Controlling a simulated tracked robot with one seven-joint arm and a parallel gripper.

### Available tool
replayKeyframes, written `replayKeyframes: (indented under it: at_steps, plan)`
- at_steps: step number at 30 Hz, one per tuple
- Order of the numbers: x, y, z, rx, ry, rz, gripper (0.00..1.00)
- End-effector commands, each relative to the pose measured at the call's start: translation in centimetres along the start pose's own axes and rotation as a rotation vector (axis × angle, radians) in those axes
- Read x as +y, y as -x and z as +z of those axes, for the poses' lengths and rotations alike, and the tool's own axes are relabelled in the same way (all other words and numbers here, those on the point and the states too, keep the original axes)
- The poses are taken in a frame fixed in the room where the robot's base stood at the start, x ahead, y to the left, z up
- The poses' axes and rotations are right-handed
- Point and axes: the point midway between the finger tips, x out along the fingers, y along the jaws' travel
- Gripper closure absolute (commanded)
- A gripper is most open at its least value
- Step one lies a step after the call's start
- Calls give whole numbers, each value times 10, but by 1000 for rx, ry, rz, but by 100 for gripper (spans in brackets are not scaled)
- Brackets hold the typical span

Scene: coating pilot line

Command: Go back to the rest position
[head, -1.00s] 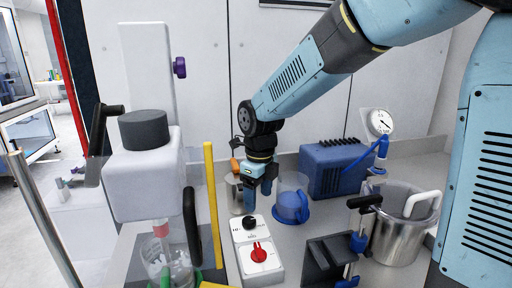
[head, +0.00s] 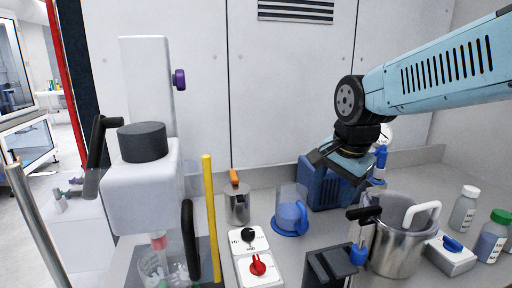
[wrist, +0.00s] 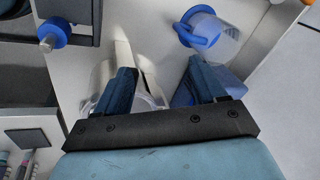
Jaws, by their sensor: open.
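My gripper (head: 338,168) hangs in the air at the right of the head view, in front of the blue box and above the counter. In the wrist view its two dark blue fingers (wrist: 165,82) stand wide apart. I see nothing held between them. My arm reaches in from the right edge of the head view.
Below stand a steel pot (head: 398,252) with a white handle, a dark stand (head: 328,268), a clear jug with a blue base (head: 291,216) and a switch box (head: 247,240). The blue box (head: 325,190) is close behind. A mixer (head: 145,185) stands left; bottles (head: 463,210) stand right.

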Motion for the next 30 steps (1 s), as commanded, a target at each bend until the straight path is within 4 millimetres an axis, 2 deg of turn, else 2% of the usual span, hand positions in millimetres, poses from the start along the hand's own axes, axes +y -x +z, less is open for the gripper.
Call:
replayKeyframes:
  at_steps: [7,15,21,30]
  plan:
    - [38,22,-6,68,318,-36,30]
    - [75,39,-6,151,659,-37,30]
    - [91,45,-4,190,816,-26,30]
    - [94,46,-4,198,858,-21,30]
